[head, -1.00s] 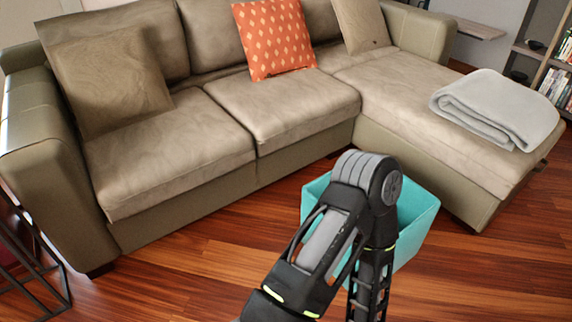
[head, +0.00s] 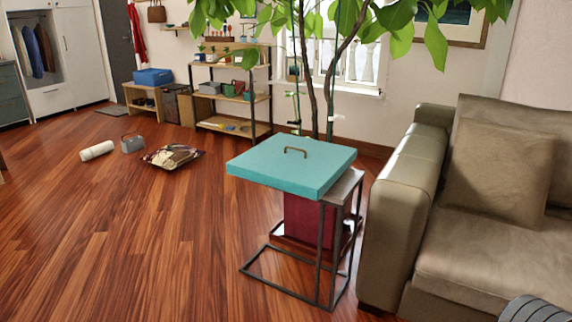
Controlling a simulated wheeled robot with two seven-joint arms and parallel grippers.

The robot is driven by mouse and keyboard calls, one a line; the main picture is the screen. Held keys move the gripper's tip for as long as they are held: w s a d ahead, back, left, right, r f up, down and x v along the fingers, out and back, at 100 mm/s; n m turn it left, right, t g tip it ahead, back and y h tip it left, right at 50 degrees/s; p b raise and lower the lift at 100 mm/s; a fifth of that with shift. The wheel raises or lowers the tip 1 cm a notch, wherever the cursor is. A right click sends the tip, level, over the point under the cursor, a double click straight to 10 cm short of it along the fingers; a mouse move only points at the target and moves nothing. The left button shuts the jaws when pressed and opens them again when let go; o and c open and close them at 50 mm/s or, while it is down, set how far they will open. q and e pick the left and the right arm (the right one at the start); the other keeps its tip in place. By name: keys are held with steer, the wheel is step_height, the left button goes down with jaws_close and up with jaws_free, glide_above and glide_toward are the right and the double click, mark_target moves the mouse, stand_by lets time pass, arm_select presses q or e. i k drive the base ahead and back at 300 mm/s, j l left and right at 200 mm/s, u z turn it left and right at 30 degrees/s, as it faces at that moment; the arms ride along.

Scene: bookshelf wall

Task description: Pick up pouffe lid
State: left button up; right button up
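The pouffe lid (head: 268,168) is a flat teal square with a small brown handle (head: 295,152) on top. It lies flat on a small side table (head: 345,188) with a dark metal frame, and overhangs the tabletop toward the left. The table stands next to the sofa's left armrest. Neither of my grippers is in view. Only a grey rounded part of my arm shows at the bottom right corner, well away from the lid.
A sofa (head: 400,215) stands close on the right. A red plant pot (head: 305,220) with a leafy tree is behind the table frame. The wooden floor at left is mostly clear.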

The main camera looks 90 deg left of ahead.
mark_target(307, 168)
steer(key=j+u, duration=0.15)
steer(key=u, duration=2.7)
steer(key=j+z, duration=0.1)
steer(key=z, duration=2.85)
steer(key=u, duration=2.95)
